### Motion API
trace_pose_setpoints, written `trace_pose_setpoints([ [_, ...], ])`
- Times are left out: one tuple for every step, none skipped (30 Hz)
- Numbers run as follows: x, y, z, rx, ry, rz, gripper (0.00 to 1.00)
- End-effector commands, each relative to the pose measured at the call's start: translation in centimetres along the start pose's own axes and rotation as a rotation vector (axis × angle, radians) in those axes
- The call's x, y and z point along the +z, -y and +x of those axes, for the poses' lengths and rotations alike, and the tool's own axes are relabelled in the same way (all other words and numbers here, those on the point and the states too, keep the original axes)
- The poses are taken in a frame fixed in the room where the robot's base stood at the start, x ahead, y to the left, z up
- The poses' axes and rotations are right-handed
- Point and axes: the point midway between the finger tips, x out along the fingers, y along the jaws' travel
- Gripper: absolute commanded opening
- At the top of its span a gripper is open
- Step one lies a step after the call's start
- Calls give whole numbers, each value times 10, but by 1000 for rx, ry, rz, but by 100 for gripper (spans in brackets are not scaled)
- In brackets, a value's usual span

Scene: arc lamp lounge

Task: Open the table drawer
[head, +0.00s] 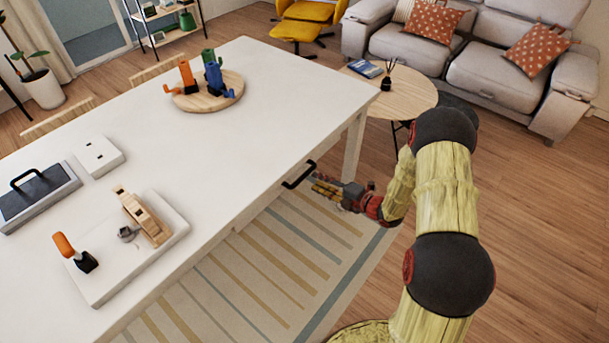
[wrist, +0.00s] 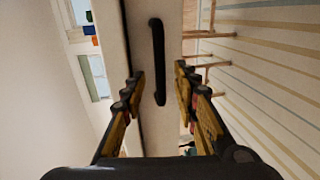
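The white table (head: 290,88) fills the left and middle of the head view. A black bar handle (head: 299,175) sticks out from its near side; the drawer front around it is hard to make out. In the wrist view the handle (wrist: 157,62) stands upright on a pale front, ahead of my gripper and between the lines of its fingers. My gripper (head: 322,185) is just right of the handle in the head view. No contact with the handle shows.
On the table are a round wooden board (head: 212,95) with colourful pieces, a white board (head: 140,255) with a wooden tool, and a dark case (head: 38,195). A striped rug (head: 290,255) lies below. A round side table (head: 395,95) and sofa (head: 480,70) stand behind.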

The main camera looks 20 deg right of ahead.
Motion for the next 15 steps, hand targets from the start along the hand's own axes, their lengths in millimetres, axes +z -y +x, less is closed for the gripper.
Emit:
trace_pose_setpoints([
  [-1, 1, 6, 0, -3, -2, 30],
  [-1, 2, 11, 0, -4, -2, 30],
  [-2, 2, 17, 0, -5, -3, 30],
  [-2, 2, 22, 0, -4, -3, 30],
  [-2, 2, 26, 0, -4, -4, 30],
  [-2, 2, 33, 0, -6, -5, 30],
  [-2, 2, 38, 0, -5, -5, 30],
  [-2, 2, 42, 0, -4, -5, 30],
  [-2, 2, 48, 0, -4, -5, 30],
  [-2, 2, 52, 0, -5, -5, 30],
  [-2, 2, 56, -1, -5, -5, 30],
  [-2, 2, 60, -1, -4, -4, 30],
  [-2, 2, 62, -1, -3, -4, 30],
  [-2, 2, 65, -1, -3, -4, 30],
  [-2, 2, 68, -1, -4, -4, 30],
])
